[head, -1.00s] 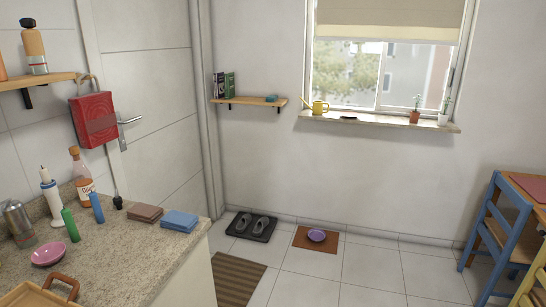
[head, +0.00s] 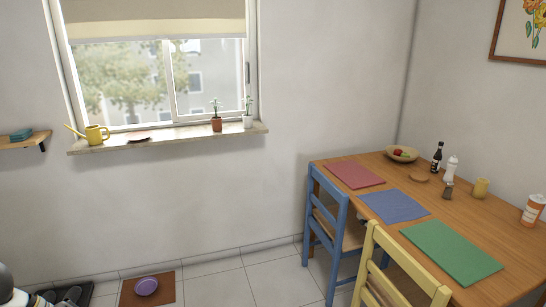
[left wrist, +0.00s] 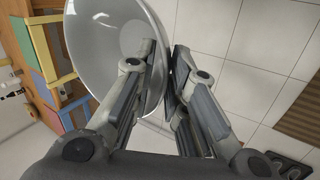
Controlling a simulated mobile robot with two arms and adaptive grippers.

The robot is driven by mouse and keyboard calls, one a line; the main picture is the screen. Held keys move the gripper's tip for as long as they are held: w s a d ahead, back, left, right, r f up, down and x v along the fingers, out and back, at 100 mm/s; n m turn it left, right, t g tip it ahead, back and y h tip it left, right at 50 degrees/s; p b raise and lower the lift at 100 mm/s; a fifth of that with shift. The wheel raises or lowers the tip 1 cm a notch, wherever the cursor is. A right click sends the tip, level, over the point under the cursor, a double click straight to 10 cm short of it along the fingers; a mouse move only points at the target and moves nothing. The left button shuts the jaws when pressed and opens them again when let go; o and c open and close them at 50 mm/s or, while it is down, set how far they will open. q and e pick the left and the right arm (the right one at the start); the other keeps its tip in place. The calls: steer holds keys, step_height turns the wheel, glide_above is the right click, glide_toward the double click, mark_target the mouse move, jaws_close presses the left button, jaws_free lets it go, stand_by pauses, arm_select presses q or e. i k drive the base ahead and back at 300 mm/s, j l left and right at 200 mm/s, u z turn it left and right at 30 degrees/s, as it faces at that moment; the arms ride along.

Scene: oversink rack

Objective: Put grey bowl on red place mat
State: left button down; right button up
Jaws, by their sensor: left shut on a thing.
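The grey bowl (left wrist: 102,40) fills the upper middle of the left wrist view, tilted. My left gripper (left wrist: 168,65) is shut on its rim, with one finger inside the bowl and one outside. The bowl is held in the air, with floor tiles behind it. The red place mat (head: 355,175) lies flat and bare at the far left of the wooden table in the head view, beyond the blue mat. The bowl does not show clearly in the head view. My right gripper is in neither view.
The wooden table (head: 476,210) also bears a blue mat (head: 394,206), a green mat (head: 451,252), a fruit bowl (head: 402,154) and several bottles. A blue chair (head: 338,235) and a yellow chair (head: 398,270) stand at its near-left side. A purple bowl (head: 146,286) sits on a floor mat.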

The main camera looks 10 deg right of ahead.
mark_target(348, 169)
steer(key=i+l+z, duration=0.2)
steer(key=i, duration=1.15)
steer(key=i+z, duration=0.4)
steer(key=i, duration=0.15)
steer(key=i+j+z, duration=0.3)
steer(key=i+z, duration=0.7)
steer(key=i, duration=0.2)
